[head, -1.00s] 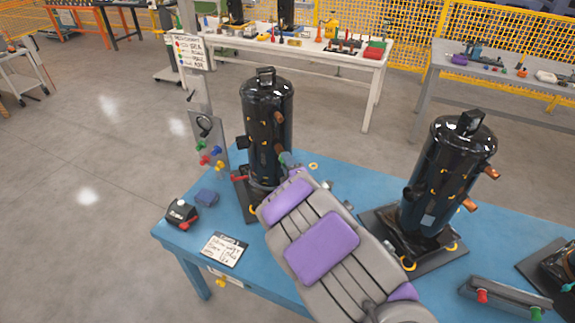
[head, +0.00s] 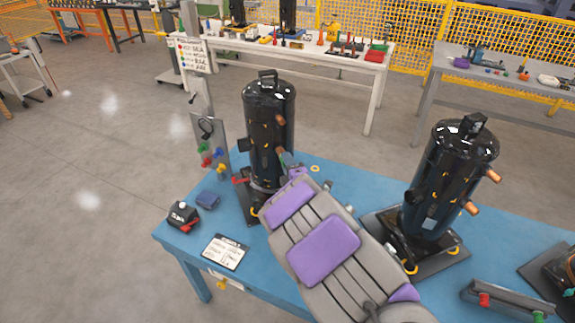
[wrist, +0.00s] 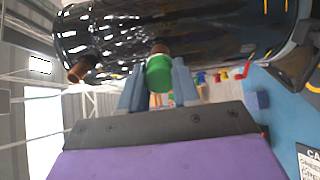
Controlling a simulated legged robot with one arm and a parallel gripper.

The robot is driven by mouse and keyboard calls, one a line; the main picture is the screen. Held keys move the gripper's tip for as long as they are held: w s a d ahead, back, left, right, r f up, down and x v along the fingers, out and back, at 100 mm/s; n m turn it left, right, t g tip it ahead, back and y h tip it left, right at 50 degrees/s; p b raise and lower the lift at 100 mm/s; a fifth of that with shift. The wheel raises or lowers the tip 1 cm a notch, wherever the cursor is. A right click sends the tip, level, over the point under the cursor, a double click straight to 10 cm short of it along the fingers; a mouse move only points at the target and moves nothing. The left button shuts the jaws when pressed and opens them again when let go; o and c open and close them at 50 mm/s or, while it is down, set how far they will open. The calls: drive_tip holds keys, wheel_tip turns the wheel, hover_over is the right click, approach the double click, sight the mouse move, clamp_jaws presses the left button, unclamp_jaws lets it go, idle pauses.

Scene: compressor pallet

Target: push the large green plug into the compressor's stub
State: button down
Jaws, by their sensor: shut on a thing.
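The compressor (head: 268,130) is a tall black cylinder standing upright on the blue table. It lies across the top of the wrist view (wrist: 220,35). The large green plug (wrist: 159,75) is between the blue-grey fingers of my gripper (wrist: 158,88), which is shut on it. The plug lines up with a copper stub (wrist: 159,49) on the compressor's side and looks to be at its mouth. I cannot tell how deep it sits. In the head view my arm and gripper hide most of the plug.
A second black compressor (head: 451,180) stands to the right of my arm. A dark box (head: 183,215), a blue block (head: 208,200) and a label card (head: 225,252) lie at the table's left end. A board with coloured plugs (head: 211,145) stands behind them.

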drive_tip(key=shift+w+a, duration=0.15)
drive_tip(key=shift+w, duration=0.2)
idle(0.4)
drive_tip(key=c, duration=0.7)
unclamp_jaws()
drive_tip(key=shift+c, duration=0.2)
